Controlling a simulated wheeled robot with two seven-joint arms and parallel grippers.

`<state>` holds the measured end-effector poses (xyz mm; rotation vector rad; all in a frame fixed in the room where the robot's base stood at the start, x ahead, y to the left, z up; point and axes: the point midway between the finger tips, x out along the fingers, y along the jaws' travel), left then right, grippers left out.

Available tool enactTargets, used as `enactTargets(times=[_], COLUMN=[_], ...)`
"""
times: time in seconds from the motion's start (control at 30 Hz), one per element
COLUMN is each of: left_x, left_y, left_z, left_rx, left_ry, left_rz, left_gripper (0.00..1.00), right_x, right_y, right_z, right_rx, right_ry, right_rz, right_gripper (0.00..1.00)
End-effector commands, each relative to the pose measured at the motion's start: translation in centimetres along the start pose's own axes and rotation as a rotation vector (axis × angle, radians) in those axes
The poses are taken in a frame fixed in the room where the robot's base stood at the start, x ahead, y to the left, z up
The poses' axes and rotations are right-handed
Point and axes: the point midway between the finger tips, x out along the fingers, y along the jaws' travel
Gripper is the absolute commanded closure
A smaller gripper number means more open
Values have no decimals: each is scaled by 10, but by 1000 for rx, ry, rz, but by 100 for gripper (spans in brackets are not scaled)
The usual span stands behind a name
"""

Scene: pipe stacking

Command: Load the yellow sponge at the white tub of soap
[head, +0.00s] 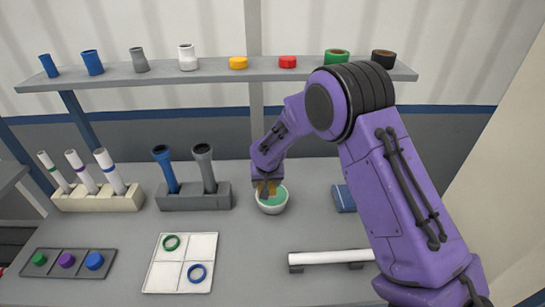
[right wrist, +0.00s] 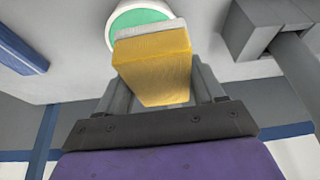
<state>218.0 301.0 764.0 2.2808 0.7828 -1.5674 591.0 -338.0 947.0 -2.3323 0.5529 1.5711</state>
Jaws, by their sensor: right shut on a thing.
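The white tub (head: 273,206) stands on the grey table, with green soap inside. Its rim and green soap (right wrist: 137,17) also show at the top of the right wrist view. My right gripper (head: 266,188) is over the tub. In the right wrist view it is shut on the yellow sponge (right wrist: 155,65), which has a pale layer at its far end. That end overlaps the tub's opening in the picture; I cannot tell whether it touches the soap. In the head view the sponge is mostly hidden by the gripper. My left gripper is not in view.
A grey holder (head: 195,203) with two dark-topped tubes stands left of the tub. A blue block (head: 343,198) lies to the right. A white pipe (head: 330,257) rests on supports in front. A tray with rings (head: 181,262) lies front left. A shelf (head: 215,75) runs behind.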

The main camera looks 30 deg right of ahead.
Motion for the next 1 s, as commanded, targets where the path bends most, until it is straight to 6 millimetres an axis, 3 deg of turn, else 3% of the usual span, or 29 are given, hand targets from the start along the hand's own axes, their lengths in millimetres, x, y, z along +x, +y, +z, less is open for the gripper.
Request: enactTargets(times=[0.03, 0.17, 0.7, 1.0], left_x=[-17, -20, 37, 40], left_y=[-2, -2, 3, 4], left_z=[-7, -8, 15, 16], left_rx=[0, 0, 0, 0], left_ry=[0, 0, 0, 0], left_rz=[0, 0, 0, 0], left_gripper=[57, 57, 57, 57], right_x=[-6, 3, 57, 60], right_y=[9, 22, 25, 25], right_z=[-14, -26, -5, -4], right_rx=[25, 60, 66, 64], right_ry=[3, 11, 14, 14], right_rz=[18, 39, 40, 40], right_gripper=[57, 57, 57, 57])
